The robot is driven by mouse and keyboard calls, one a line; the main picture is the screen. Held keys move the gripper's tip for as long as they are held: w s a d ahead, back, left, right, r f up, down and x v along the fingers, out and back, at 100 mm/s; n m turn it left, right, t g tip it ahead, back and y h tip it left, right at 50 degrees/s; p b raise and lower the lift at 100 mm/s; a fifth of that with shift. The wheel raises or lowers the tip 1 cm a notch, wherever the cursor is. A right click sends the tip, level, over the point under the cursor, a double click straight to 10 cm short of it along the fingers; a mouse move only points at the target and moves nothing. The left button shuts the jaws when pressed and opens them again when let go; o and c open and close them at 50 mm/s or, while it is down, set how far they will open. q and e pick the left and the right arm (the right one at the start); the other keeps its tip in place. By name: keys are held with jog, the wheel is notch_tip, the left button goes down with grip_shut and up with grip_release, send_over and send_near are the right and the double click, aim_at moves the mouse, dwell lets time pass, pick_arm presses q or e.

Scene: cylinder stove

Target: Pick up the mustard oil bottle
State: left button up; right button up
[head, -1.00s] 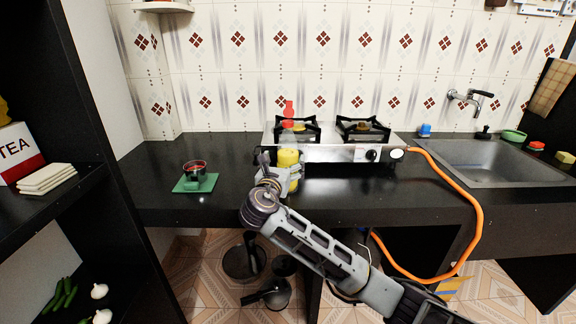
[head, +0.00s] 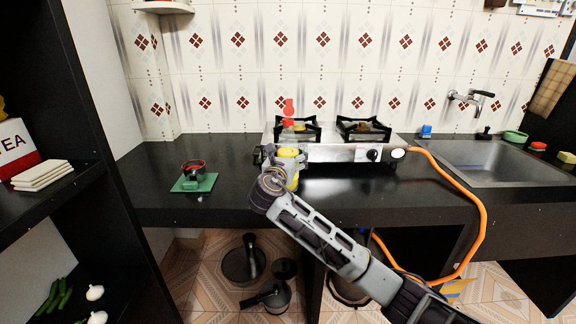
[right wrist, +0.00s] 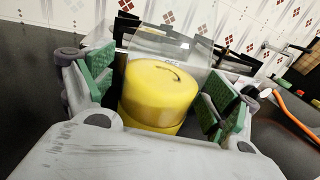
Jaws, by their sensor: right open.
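The mustard oil bottle (head: 289,106) stands upright on the black counter in front of the stove, with a red top, a clear upper part and a yellow lower part. My right gripper (head: 282,163) is at its lower part and hides some of it in the head view. In the right wrist view, the yellow part of the bottle (right wrist: 160,92) stands between the two green-padded fingers of the right gripper (right wrist: 163,88). The fingers are open, one on each side, with a small gap showing on the right. My left gripper is not in view.
A two-burner stove (head: 340,152) stands right behind the bottle. An orange hose (head: 470,190) and a sink (head: 480,165) are at the right. The counter between mat and bottle is clear.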

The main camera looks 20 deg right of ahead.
aim_at(287, 125)
dwell(0.3)
jog(key=shift+r, duration=0.1)
jog(key=c, duration=1.6)
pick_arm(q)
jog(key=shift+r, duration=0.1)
pick_arm(e)
jog(key=shift+o, duration=0.2)
jog(key=shift+r, duration=0.15)
jog(key=shift+r+p, duration=0.4)
jog(key=shift+r, duration=0.4)
notch_tip(287, 125, up, 2)
jog(key=shift+r+p, duration=0.15)
jog(key=shift+p, duration=0.3)
notch_tip(287, 125, up, 4)
jog(key=shift+r+p, duration=0.1)
jog(key=shift+p, duration=0.65)
jog(key=shift+r, duration=0.75)
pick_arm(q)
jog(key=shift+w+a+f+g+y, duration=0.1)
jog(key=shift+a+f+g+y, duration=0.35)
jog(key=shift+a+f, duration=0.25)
